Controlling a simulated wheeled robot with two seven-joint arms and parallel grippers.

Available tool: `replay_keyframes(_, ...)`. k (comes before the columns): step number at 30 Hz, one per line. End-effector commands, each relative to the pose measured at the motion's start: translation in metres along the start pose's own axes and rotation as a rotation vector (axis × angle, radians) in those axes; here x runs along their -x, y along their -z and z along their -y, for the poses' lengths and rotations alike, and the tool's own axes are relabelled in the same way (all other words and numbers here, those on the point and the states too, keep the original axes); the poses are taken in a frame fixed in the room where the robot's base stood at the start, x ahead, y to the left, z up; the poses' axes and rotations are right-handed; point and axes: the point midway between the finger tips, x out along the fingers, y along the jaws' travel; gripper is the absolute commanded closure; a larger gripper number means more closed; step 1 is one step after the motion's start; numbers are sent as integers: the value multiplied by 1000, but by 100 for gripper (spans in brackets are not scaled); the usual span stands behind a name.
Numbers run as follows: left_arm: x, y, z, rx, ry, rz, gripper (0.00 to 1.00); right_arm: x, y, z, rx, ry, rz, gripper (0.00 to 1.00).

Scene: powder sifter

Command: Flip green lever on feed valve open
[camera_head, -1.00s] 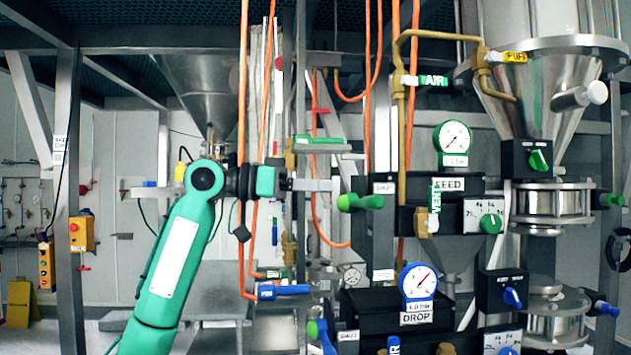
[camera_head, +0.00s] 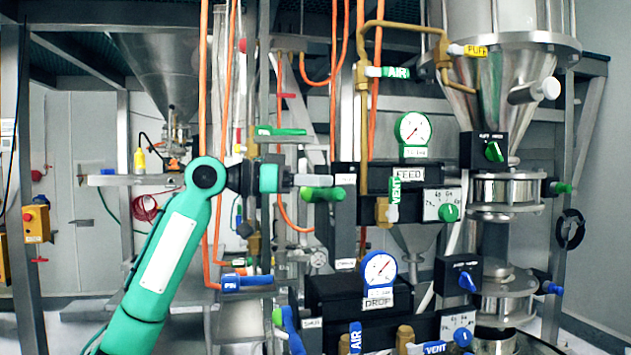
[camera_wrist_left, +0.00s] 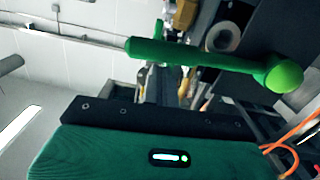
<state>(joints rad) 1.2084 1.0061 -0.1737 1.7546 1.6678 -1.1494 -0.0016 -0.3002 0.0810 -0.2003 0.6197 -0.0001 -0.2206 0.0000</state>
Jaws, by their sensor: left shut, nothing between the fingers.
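The green lever (camera_head: 322,194) of the feed valve lies roughly level at the left end of the black FEED unit (camera_head: 408,174). My left gripper (camera_head: 345,180) comes in from the left, shut and empty. In the head view its fingers overlap the space just above the lever; I cannot tell whether they touch it. In the left wrist view the green lever (camera_wrist_left: 200,57) stretches across the upper part, its rounded knob at the right. The dark green body of my gripper fills the bottom of that view, and its fingertips do not show. My right gripper is not in view.
The black DROP unit (camera_head: 350,292) with its blue-rimmed gauge sits below. Orange hoses (camera_head: 207,120) hang near my left arm. A brown AIR pipe (camera_head: 365,100) rises behind the lever. A blue PSI handle (camera_head: 245,281) is below my wrist.

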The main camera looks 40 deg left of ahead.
Motion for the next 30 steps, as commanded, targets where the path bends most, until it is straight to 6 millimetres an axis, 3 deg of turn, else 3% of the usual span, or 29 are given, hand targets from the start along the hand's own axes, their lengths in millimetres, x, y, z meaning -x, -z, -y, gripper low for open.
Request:
replay_keyframes(10,-1,-21,-2,-101,4,1,100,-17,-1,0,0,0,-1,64)
replay_keyframes(21,-4,-65,1,-359,16,3,100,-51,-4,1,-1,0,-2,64)
replay_keyframes(30,-5,-88,8,-493,24,2,100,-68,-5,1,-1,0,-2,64)
